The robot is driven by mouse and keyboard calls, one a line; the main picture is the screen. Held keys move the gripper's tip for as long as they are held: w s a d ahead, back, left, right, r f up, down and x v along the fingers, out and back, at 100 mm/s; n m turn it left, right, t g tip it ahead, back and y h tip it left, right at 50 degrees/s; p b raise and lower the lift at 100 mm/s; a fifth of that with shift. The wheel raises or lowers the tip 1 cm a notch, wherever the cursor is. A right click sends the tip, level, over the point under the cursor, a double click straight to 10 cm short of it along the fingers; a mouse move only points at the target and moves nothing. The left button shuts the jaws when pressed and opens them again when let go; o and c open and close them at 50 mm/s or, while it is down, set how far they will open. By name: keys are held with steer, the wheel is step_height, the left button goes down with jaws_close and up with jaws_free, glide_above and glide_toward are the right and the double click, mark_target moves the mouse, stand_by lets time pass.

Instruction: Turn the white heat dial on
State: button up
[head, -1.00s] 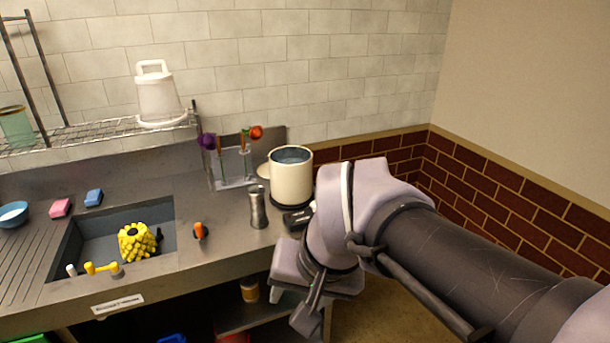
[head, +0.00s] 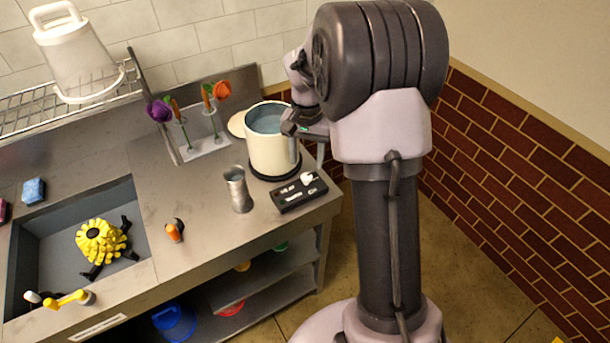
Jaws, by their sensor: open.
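The white heat dial (head: 307,178) is a small round knob on a black control box (head: 299,193) at the right end of the counter, in front of the pot. The box also has small white marks or switches on its top. A cream pot (head: 268,150) of water stands on a dark round base behind the box. My gripper (head: 308,152) is open at the pot's right side, above and behind the dial. It is apart from the dial, and my arm partly covers it. I cannot tell the dial's setting from its face.
A metal cup (head: 237,190) stands left of the control box. An orange-handled tool (head: 174,230) lies nearer the sink (head: 36,260), which holds a yellow object (head: 101,242). Flowers (head: 216,95) stand in a holder by the back wall. The counter's front edge is close to the box.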

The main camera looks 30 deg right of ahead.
mark_target(307, 176)
step_height(307, 176, down, 6)
steer(key=shift+f+b, duration=0.1)
steer(key=shift+b, duration=0.7)
jaws_close()
